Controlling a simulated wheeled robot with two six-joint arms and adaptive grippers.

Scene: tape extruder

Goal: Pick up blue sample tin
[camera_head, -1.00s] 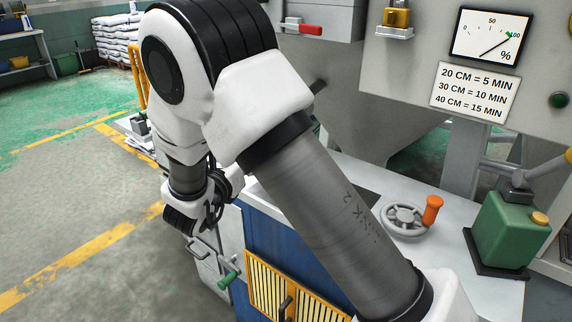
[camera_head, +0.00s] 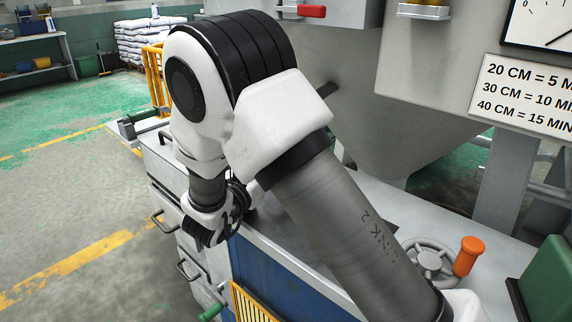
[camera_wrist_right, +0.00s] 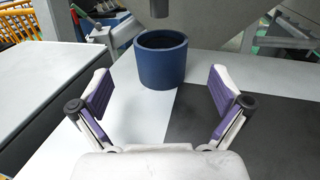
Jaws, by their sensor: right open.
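The blue sample tin (camera_wrist_right: 161,62) stands upright and open-topped on a pale worktop in the right wrist view. My right gripper (camera_wrist_right: 159,90) is open, with its two purple-padded fingers spread wide in front of the tin. The tin lies ahead of the fingertips, roughly centred between them, and nothing is held. In the head view the tin does not show; my arm covers part of the machine bench. My left gripper is not seen in either view.
A dark grey plate (camera_wrist_right: 255,125) lies on the worktop at right. A dark nozzle (camera_wrist_right: 159,8) hangs just above the tin. A hopper (camera_head: 400,110) stands behind my arm.

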